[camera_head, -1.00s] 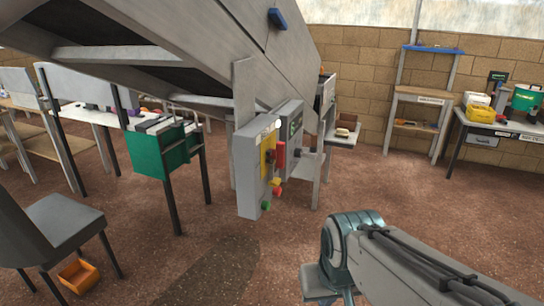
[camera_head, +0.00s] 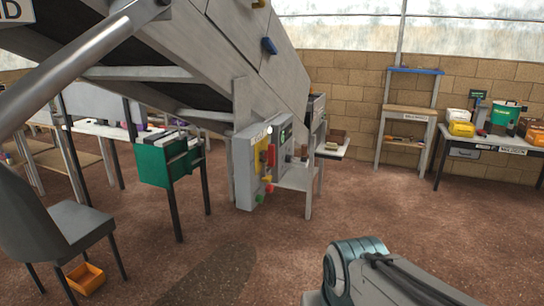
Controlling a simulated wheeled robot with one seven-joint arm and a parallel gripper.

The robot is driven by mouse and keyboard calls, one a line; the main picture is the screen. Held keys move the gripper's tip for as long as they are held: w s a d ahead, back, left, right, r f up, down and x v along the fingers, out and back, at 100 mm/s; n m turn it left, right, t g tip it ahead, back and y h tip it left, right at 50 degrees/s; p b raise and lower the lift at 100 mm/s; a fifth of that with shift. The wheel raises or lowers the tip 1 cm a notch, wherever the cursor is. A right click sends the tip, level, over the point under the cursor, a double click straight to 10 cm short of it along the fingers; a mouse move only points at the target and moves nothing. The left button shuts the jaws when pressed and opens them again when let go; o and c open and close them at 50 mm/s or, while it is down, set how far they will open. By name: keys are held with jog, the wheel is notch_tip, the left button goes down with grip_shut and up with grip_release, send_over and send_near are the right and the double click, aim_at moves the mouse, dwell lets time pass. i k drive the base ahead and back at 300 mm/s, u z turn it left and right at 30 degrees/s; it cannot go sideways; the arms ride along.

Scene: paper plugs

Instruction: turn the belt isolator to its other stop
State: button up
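The grey control box (camera_head: 243,178) hangs on the leg of the big sloping conveyor, near the middle of the view. On its face is a yellow plate (camera_head: 263,160) with a red handle (camera_head: 271,154) that looks like the belt isolator. The handle seems to stand upright, but it is small and seen at a slant. Small red and green buttons sit lower on the box. Part of my arm shows at the bottom right, well apart from the box. My gripper is out of view.
The sloping conveyor (camera_head: 190,35) overhangs the box from the upper left. A green bin (camera_head: 165,165) on dark legs and a grey chair (camera_head: 65,225) stand to the left, with an orange tray (camera_head: 85,278) on the floor. Brown floor in front of the box is clear.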

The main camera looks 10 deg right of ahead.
aim_at(269, 155)
jog(key=z, duration=0.25)
jog(key=i, duration=1.25)
jog(key=u, duration=0.45)
